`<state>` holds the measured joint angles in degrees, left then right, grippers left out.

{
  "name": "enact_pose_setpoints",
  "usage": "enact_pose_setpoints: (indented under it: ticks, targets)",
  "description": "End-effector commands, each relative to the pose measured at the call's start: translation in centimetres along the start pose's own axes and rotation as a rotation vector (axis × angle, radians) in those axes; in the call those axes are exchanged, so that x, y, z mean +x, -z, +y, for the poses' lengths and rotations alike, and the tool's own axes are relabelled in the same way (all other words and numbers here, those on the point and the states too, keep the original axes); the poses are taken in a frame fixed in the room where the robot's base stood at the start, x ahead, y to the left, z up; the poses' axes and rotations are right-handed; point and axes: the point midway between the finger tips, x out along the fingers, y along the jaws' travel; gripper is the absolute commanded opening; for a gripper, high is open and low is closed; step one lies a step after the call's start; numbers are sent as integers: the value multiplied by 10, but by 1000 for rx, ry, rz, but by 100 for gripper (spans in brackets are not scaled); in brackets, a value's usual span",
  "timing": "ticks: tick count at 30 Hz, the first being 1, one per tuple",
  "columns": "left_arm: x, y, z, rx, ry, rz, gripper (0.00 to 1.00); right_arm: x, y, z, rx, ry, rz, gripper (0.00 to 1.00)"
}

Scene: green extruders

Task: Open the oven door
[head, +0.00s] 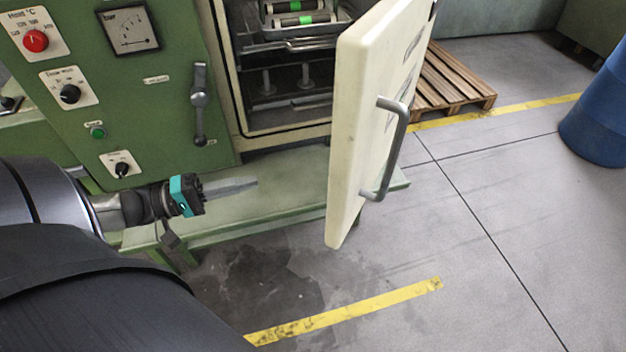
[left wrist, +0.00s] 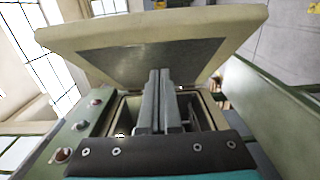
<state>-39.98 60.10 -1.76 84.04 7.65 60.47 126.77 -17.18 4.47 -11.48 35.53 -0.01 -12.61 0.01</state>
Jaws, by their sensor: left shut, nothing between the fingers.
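The oven door (head: 362,120) is cream-coloured and stands wide open, swung out to the right of the oven cavity (head: 290,90). Its grey bar handle (head: 391,150) is on the face turned to the right. In the left wrist view the door (left wrist: 160,40) spans the top, with a darker inner panel. My left gripper (head: 250,183) is shut and empty, low in front of the oven and to the left of the door, apart from the handle. Its fingers (left wrist: 158,100) also show in the left wrist view. My right gripper is not in view.
A green control panel (head: 120,60) with knobs, a gauge and a lever (head: 199,105) is left of the cavity. Racks with green-banded items (head: 305,19) are inside. A green ledge (head: 290,190) runs below. A wooden pallet (head: 450,85) and blue barrel (head: 600,115) stand right; floor between is free.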

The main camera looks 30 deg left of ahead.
Motion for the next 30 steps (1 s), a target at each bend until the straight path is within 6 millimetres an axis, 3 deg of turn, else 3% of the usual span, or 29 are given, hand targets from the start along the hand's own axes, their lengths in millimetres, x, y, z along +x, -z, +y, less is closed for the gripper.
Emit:
enact_pose_setpoints:
  ticks: [18, 24, 30]
  targets:
    - [100, 0, 1, 3, -7, 1, 0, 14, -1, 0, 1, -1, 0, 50]
    - [119, -21, 1, 0, -4, 2, 0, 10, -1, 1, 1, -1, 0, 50]
    - [126, -28, 1, 2, -2, 2, 0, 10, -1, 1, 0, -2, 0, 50]
